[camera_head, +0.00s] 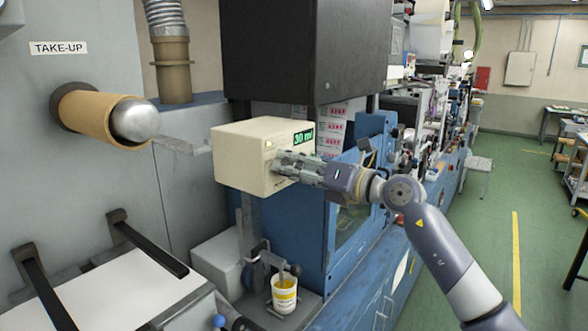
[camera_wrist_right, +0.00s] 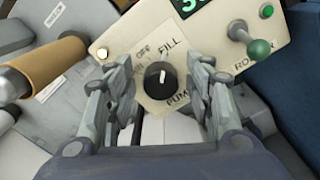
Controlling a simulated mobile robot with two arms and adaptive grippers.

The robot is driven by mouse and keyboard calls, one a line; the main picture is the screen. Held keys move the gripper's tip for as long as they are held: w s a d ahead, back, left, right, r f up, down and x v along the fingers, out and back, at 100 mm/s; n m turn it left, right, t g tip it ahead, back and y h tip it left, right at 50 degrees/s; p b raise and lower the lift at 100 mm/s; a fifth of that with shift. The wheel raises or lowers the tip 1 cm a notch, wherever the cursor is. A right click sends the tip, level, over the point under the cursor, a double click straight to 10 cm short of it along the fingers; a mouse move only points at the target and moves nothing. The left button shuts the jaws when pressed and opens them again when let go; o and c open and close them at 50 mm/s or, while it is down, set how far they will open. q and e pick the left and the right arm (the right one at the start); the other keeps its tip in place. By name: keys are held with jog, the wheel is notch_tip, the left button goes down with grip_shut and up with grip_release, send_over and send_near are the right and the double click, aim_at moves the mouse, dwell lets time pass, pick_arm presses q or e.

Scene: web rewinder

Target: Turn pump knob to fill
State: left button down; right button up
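The cream pump box (camera_head: 240,150) stands in the middle of the head view with a green "30 ml" display (camera_head: 303,138). In the right wrist view its black round pump knob (camera_wrist_right: 160,79) sits on a pale label plate with OFF, FILL and PUMP lettering. The knob's white mark points roughly up, near FILL; its exact setting is hard to tell. My right gripper (camera_head: 279,164) is at the box face; in the wrist view its open fingers (camera_wrist_right: 157,80) stand on both sides of the knob with gaps. The knob is hidden in the head view. My left gripper is not in view.
A green-knobbed lever (camera_wrist_right: 258,48) marked ROLLER stands right of the knob on the same face. A white cup (camera_head: 284,294) with yellow on it stands below the box. A cardboard take-up core (camera_head: 85,115) sticks out at left. A green floor aisle is free at right.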

jog(key=shift+f, duration=0.1)
jog(key=v, duration=1.2)
